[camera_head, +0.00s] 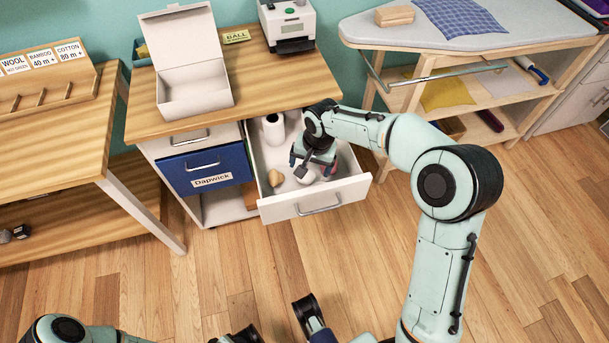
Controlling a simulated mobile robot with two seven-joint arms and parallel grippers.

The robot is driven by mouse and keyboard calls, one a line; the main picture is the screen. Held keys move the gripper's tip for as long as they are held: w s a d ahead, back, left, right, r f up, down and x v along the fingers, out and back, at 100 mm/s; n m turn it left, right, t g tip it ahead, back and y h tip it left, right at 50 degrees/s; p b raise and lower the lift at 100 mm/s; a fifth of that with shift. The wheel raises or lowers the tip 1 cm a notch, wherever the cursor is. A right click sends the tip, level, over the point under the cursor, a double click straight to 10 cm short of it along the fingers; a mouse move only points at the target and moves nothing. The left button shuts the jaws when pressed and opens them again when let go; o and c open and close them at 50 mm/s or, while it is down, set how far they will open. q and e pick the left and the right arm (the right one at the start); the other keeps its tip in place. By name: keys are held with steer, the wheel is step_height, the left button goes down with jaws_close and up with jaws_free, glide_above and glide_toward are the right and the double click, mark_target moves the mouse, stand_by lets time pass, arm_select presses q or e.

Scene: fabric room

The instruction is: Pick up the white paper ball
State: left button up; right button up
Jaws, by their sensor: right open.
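A white ball (306,176), which looks like the paper ball, lies in the open white drawer (335,192) of the cabinet. My right gripper (312,171) points down into this drawer, open, with its dark fingers at the ball. The fingers hide part of the ball, and I cannot tell whether they touch it.
A tan object (275,178) and a white roll (273,129) also lie in the drawer. The drawer's front and side walls stand close around my right gripper. An open white box (195,92) and a label printer (289,25) stand on the wooden top above. The floor in front is clear.

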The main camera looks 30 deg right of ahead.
mark_target(310, 177)
steer(key=f, duration=0.3)
steer(key=w+f+b, duration=0.1)
steer(key=shift+a+f, duration=0.25)
steer(key=shift+f, duration=0.05)
arm_select(q)
steer(key=shift+w+a+f+t, duration=0.25)
steer(key=shift+w+f, duration=0.1)
steer(key=shift+w, duration=0.1)
steer(key=shift+w+a+f+t, duration=0.15)
steer(key=shift+w+a+f, duration=0.05)
steer(key=shift+w+f, duration=0.2)
arm_select(e)
steer(key=shift+r, duration=0.1)
steer(key=c, duration=1.2)
